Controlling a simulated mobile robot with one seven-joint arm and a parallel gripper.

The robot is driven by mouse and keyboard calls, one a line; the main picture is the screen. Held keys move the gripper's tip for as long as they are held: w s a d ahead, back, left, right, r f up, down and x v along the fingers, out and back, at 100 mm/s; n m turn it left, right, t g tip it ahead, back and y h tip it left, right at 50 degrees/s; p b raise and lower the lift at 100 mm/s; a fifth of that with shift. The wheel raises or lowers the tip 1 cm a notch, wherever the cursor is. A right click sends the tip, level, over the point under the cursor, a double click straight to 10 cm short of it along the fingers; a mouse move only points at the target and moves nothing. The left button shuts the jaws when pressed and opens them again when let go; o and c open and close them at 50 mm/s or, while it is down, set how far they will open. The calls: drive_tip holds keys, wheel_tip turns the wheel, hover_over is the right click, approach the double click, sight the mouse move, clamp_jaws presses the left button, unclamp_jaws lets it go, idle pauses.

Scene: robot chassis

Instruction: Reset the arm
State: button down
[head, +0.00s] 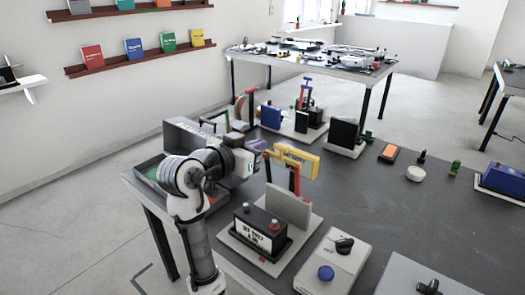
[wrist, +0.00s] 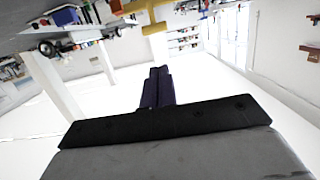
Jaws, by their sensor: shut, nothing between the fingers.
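My arm is folded at the left front of the dark table in the head view, with the wrist bent to point right. My gripper (head: 257,146) is above the table's left part, close to a yellow lettered block on a red stand (head: 295,185). In the wrist view the two dark purple fingers of my gripper (wrist: 158,74) are pressed together with nothing between them. The wrist view is tilted and looks across the room, with a table edge along its top left.
A second cluttered table (head: 250,59) stands behind. Bare floor (head: 80,215) lies left.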

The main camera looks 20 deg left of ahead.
drive_tip(key=r+b+v, duration=0.1)
drive_tip(key=v, duration=0.5)
